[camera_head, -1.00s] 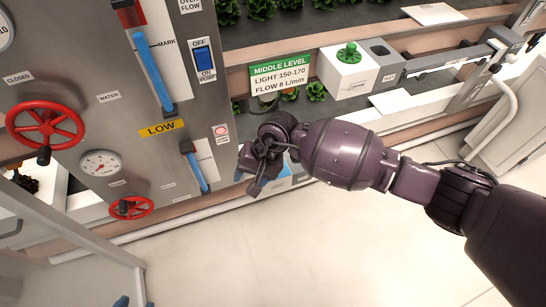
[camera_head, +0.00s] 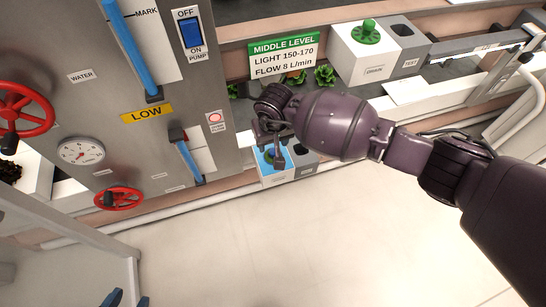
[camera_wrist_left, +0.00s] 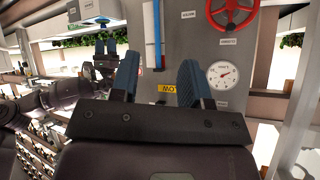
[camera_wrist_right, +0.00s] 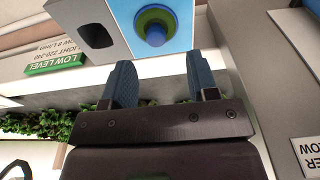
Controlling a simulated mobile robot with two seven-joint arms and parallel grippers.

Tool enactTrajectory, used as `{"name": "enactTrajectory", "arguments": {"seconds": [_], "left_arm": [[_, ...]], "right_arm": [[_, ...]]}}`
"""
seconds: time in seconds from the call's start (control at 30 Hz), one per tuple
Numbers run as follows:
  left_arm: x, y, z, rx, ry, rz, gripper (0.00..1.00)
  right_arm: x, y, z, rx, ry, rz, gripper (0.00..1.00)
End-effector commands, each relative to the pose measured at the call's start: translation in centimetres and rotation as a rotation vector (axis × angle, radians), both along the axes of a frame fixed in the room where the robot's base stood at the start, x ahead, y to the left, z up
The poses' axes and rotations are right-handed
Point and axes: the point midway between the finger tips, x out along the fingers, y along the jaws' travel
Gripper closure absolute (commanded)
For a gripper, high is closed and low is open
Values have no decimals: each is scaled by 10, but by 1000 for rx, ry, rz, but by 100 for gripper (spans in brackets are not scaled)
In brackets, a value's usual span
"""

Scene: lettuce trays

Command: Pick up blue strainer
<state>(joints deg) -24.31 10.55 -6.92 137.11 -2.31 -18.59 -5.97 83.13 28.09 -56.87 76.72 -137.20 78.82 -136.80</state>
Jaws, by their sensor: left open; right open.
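The blue strainer (camera_wrist_right: 156,27) is a round blue knob with a green ring. It sits in a light-blue-topped section of a white box (camera_wrist_right: 117,15), beside a section with a dark opening. My right gripper (camera_wrist_right: 160,75) is open and empty; the knob shows beyond and between its fingertips, apart from them. In the head view the right gripper (camera_head: 268,152) hangs over the box (camera_head: 277,181) and partly hides it; the strainer is hard to make out there. My left gripper (camera_wrist_left: 161,65) is open and empty, facing the control panel; its blue tips (camera_head: 112,298) show at the bottom left.
The grey control panel (camera_head: 98,125), with red valve wheels (camera_head: 22,112) and a gauge (camera_head: 81,151), stands left of the box. A similar box with a green knob (camera_head: 366,33) sits on the middle level. Pale floor (camera_head: 330,240) is open below.

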Motion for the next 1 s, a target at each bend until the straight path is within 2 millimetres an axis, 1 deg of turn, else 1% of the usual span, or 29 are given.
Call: {"name": "enactTrajectory", "arguments": {"seconds": [0.03,0.07,0.2,0.3,0.4,0.67,1.0], "left_arm": [[-2,0,-4,-3,5,2,57],[-3,0,-6,-6,5,3,57],[-1,2,-6,-25,-36,25,57],[-1,3,-6,-34,-53,28,57],[0,4,-5,-39,-66,31,57],[0,4,-4,-41,-72,32,57],[1,4,-4,-40,-72,31,57]], "right_arm": [[-1,0,-9,1,7,-1,46],[-1,-1,-14,2,9,-2,46],[-1,-4,-37,0,14,-3,46],[2,-3,-46,0,10,-3,46],[3,-3,-49,1,6,-1,46],[6,-3,-47,0,-1,-1,46],[5,-3,-47,0,0,-1,98]]}}
